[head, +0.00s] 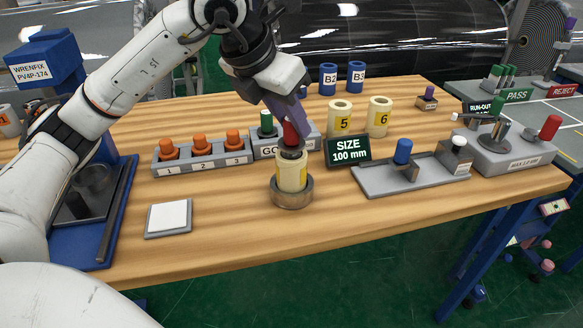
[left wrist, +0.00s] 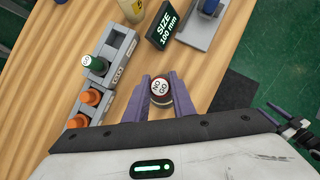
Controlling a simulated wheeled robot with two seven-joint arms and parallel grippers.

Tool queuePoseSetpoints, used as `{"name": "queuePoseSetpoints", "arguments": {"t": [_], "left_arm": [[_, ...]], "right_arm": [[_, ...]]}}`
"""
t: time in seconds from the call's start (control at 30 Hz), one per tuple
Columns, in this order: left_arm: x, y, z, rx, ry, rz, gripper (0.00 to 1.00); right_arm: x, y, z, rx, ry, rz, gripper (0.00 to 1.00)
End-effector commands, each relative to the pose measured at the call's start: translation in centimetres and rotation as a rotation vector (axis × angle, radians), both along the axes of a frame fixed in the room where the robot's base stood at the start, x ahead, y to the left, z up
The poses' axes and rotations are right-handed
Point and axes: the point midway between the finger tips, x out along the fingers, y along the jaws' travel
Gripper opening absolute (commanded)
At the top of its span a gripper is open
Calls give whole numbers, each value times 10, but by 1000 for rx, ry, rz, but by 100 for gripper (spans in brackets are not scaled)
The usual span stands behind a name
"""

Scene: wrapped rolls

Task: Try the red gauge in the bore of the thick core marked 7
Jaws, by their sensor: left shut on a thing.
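My left gripper (head: 291,126) is shut on the red gauge (head: 290,134), whose top reads NO GO in the left wrist view (left wrist: 161,87). The gauge is upright, directly over a thick cream core (head: 291,174) with a yellow label. The core stands upright in a round metal ring holder (head: 292,194). The gauge's dark lower part is at the core's top; I cannot tell how far it sits in the bore. The number on this core is not readable.
A grey GO block (head: 268,150) with a green gauge (head: 267,122) stands just behind. A rack (head: 203,160) of orange plugs is left; a SIZE 100 mm sign (head: 348,150) is right. Cores 5 (head: 341,116) and 6 (head: 379,117) stand behind. Bare table lies in front.

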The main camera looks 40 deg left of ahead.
Motion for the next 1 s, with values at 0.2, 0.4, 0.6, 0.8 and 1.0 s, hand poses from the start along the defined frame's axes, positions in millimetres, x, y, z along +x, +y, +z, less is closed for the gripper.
{"name": "queuePoseSetpoints", "arguments": {"t": [0.2,0.4,0.6,0.8,1.0], "left_arm": [[0,0,12,-1,-3,-1,0],[0,0,20,-1,-3,-1,0],[0,0,28,-1,-2,-1,0],[0,0,36,-1,-2,-1,0],[0,0,44,-1,-2,-1,0]], "right_arm": [[0,0,9,0,0,0,42],[0,0,15,0,0,0,42],[0,0,22,0,1,1,42],[0,0,28,0,1,1,42],[0,0,35,0,1,1,42]]}}
